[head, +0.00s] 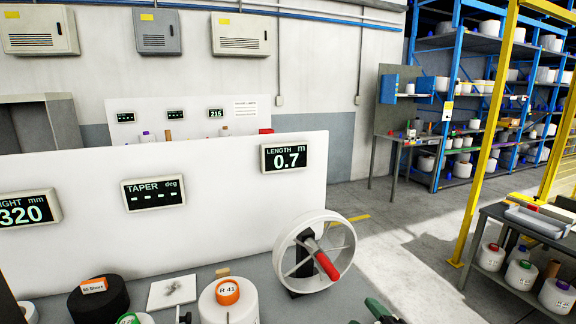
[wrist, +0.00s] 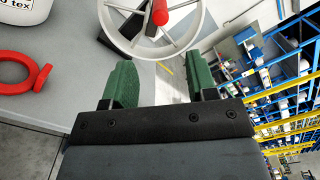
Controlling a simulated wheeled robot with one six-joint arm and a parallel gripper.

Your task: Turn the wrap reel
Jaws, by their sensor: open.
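The wrap reel (head: 343,240) is a white spoked wheel on a dark stand at the bench's right end, with a red handle (head: 326,265) pointing toward me. In the wrist view the reel (wrist: 183,50) is at the top, and its red handle (wrist: 160,12) is cut by the upper edge. My gripper (wrist: 161,80) has green fingers, spread apart with nothing between them. It is apart from the handle, which lies beyond the fingertips. In the head view only a green part of my gripper (head: 378,308) shows at the bottom edge. The length display (head: 286,156) reads 0.7 m.
A white bobbin with an orange ring marked R 41 (head: 228,301) stands left of the reel. A black bobbin (head: 98,299) and a white square plate (head: 172,291) are further left. A white panel (head: 230,215) stands behind. A red ring (wrist: 20,72) lies on the bench.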

